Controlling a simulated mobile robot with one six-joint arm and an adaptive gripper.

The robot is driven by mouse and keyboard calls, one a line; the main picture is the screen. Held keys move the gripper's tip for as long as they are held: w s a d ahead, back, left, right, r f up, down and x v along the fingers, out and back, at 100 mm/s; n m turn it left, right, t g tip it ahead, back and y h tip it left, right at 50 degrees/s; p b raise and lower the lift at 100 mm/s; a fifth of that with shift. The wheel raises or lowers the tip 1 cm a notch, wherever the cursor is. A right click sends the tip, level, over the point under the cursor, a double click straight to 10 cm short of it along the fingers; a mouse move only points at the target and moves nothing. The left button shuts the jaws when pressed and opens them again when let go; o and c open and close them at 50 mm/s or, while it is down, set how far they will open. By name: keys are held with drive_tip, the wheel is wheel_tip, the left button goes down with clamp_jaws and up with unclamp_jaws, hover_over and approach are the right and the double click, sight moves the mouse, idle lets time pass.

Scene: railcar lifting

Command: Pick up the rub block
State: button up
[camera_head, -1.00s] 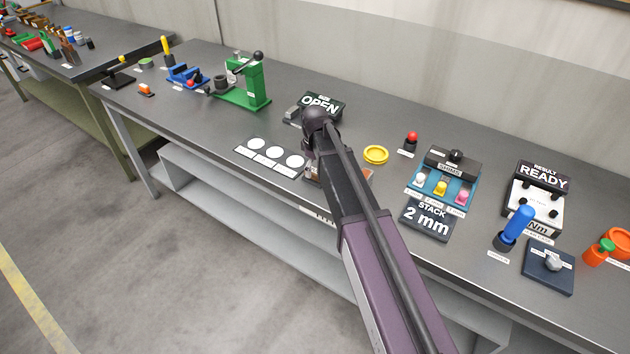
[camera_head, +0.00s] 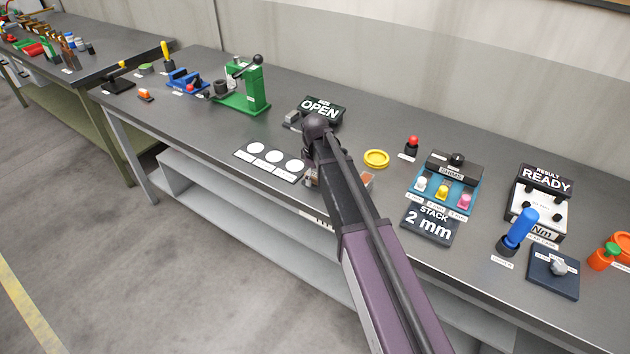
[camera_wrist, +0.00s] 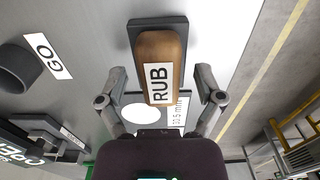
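The rub block (camera_wrist: 172,47) is a brown wooden block with a white RUB label on its face. In the wrist view it lies on a dark base, between the two fingers of my gripper (camera_wrist: 160,76). The fingers are apart, with a visible gap on each side of the block. I cannot tell how far above it the fingertips are. In the head view my arm covers most of this spot, and only a bit of my gripper shows beside the arm.
A STACK 2 mm display (camera_head: 430,226) is to the right. The bench's front edge is close to the gripper.

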sight(315, 175)
clamp_jaws()
wheel_tip(315, 175, up, 3)
drive_tip(key=p, duration=0.3)
drive_tip(key=shift+r, duration=0.1)
drive_tip(key=s+d+r+p, duration=0.1)
drive_tip(key=s+d+p, duration=0.1)
drive_tip(key=s, duration=1.3)
drive_tip(key=shift+s+d+r, duration=0.35)
drive_tip(key=shift+d+r, duration=0.05)
drive_tip(key=shift+d, duration=0.2)
